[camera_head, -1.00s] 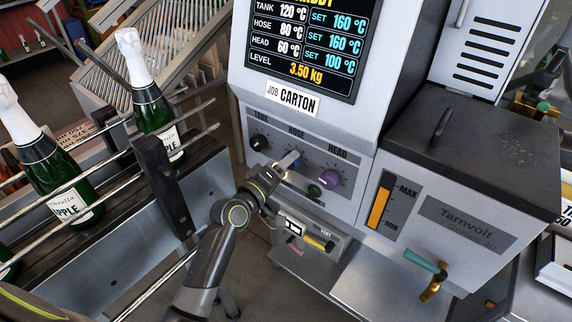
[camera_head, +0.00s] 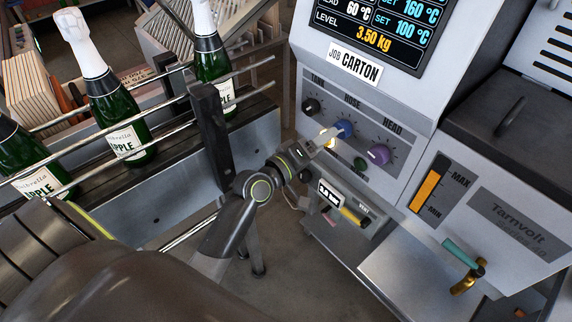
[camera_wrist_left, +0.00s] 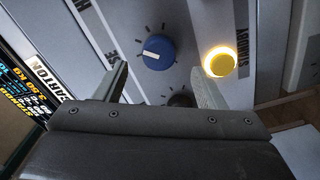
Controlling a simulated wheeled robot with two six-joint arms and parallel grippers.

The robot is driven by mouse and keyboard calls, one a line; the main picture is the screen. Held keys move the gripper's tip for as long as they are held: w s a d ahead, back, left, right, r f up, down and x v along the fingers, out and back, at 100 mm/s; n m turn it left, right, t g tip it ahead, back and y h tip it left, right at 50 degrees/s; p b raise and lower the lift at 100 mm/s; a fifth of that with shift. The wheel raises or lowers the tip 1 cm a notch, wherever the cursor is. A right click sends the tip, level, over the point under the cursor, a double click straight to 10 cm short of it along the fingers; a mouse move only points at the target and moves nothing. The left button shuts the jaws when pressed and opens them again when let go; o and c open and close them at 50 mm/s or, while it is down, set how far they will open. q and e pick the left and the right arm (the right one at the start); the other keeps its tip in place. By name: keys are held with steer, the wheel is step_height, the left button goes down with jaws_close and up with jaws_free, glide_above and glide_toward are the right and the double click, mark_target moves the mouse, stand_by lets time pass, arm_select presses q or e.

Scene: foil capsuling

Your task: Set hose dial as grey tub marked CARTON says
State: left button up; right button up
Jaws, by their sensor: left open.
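The blue HOSE dial (camera_head: 345,128) sits on the machine's sloped front panel, between the black TANK dial (camera_head: 311,106) and the purple HEAD dial (camera_head: 378,154). My left gripper (camera_head: 326,141) is open just in front of the panel, close to the blue dial. In the left wrist view the blue dial (camera_wrist_left: 158,52), with its white pointer mark, lies just beyond the gap between the open fingers (camera_wrist_left: 160,78). I see no contact with it. A grey tub marked CARTON is not visible; a JOB CARTON label (camera_head: 355,64) is on the machine. My right gripper is not in view.
A lit yellow button (camera_wrist_left: 219,63) is beside the blue dial, near the right finger. A dark knob (camera_wrist_left: 181,99) is partly hidden by the gripper. Green bottles (camera_head: 118,125) stand behind rails at left. A teal-handled tap (camera_head: 462,252) projects at lower right.

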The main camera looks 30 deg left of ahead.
arm_select(q)
steer(key=b+v, duration=0.1)
steer(key=v, duration=1.1)
steer(key=w+a+f+g+y, duration=0.1)
steer(key=a+f+g+y, duration=0.3)
steer(key=f, duration=1.3)
steer(key=s+a+f+m+g+y, duration=0.15)
steer(key=s+f, duration=0.25)
steer(key=f, duration=0.6)
steer(key=s+a+f+m+g+y, duration=0.1)
steer(key=s+a+f+g, duration=0.15)
steer(key=f, duration=0.75)
steer(key=s+f+m+g, duration=0.3)
steer(key=s+f, duration=0.7)
steer(key=s, duration=0.5)
steer(key=s+f+m+g, duration=0.3)
steer(key=s+f, duration=0.7)
steer(key=s, duration=0.5)
steer(key=shift+d+g+y, duration=0.35)
steer(key=shift+d+g, duration=0.1)
steer(key=shift+g, duration=0.45)
